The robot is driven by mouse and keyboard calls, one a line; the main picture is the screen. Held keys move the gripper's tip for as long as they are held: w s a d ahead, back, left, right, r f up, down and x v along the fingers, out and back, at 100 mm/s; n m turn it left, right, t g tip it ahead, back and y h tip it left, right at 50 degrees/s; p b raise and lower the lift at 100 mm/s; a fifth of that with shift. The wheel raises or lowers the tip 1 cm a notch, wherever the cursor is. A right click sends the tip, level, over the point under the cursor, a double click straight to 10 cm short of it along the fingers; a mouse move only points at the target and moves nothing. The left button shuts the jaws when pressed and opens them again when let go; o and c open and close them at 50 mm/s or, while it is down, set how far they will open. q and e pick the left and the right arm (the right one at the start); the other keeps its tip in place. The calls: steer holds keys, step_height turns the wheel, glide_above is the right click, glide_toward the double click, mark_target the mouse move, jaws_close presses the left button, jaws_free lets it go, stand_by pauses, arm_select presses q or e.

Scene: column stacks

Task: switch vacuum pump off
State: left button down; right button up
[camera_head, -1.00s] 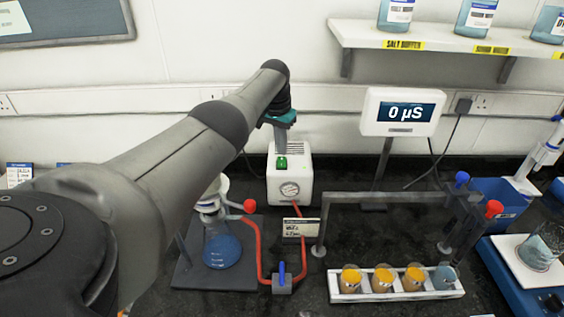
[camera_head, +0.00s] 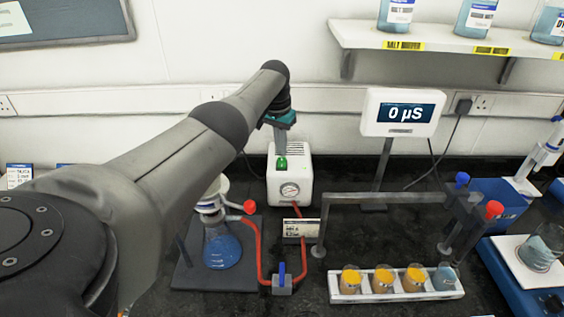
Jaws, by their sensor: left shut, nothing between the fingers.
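The white vacuum pump (camera_head: 299,177) stands at the back middle of the bench, with a round gauge (camera_head: 289,190) on its front. A green switch (camera_head: 281,163) is on its top left part. My left gripper (camera_head: 281,153) points down over the pump, shut and empty, with its fingertips at the switch. I cannot tell whether they touch it. The fingers hide part of the switch. My right gripper is not in view.
A flask of blue liquid (camera_head: 221,250) stands left front of the pump, joined by red tubing (camera_head: 259,250) with a blue-handled valve (camera_head: 282,282). A meter (camera_head: 400,112) reading 0 µS stands to the right. A white rack (camera_head: 398,296) holds several vials at the front.

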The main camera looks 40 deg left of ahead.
mark_target(282, 160)
arm_select(q)
steer(key=shift+f+b, duration=0.75)
steer(key=shift+f, duration=0.15)
stand_by(0.9)
step_height(282, 160, up, 7)
steer(key=p, duration=0.7)
stand_by(0.7)
